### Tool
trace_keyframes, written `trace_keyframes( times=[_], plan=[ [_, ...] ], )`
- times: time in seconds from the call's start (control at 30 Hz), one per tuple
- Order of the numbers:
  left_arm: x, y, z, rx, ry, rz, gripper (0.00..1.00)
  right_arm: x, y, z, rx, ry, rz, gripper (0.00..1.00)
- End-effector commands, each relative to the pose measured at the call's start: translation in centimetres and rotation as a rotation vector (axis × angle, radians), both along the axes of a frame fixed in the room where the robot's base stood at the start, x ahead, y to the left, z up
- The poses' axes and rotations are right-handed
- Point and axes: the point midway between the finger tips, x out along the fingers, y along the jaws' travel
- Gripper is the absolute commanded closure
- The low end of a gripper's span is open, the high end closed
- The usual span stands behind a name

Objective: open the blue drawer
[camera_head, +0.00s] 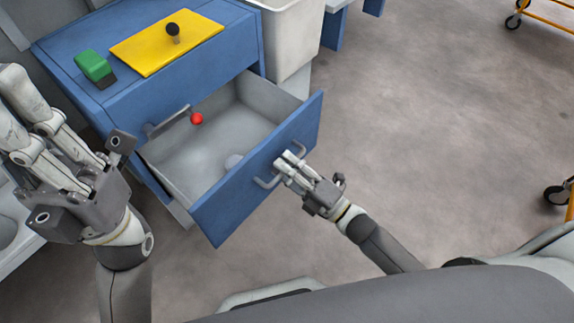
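The blue drawer (238,200) is pulled well out of the blue cabinet (185,82). I cannot tell whether the fingers grip the bar. My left gripper (62,150) is raised at the left, apart from the drawer, with its fingers spread and nothing visible between them.
On the cabinet top lie a yellow board (150,50) with a dark knobbed thing (173,33) on it and a green block (95,66). A white bin (290,40) stands behind. Orange-framed carts with black wheels are at the right. The grey floor (430,130) between is clear.

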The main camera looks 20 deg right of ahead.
Motion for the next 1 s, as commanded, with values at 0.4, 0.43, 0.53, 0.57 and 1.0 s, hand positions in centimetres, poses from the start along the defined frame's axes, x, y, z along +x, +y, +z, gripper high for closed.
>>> trace_keyframes(
  times=[0.4,0.43,0.53,0.57,1.0],
  plan=[
    [0.1,0.0,0.0,0.003,0.003,0.001,1.0,-0.5,-0.3,-0.1,0.0,0.001,0.0,0.68],
    [0.1,0.0,0.0,0.002,0.002,0.001,1.0,-0.7,-0.5,-0.2,0.0,0.002,0.0,0.68],
    [0.1,0.0,0.0,0.002,0.002,0.001,1.0,-1.9,-1.4,-0.5,0.0,0.002,-0.001,0.68],
    [0.1,0.0,0.0,0.002,0.002,0.001,1.0,-2.3,-1.7,-0.6,-0.001,0.003,-0.001,0.68],
    [0.0,0.0,0.0,0.0,0.001,0.0,1.0,-8.7,-6.3,-2.1,-0.001,0.002,0.0,0.68]
  ],
)
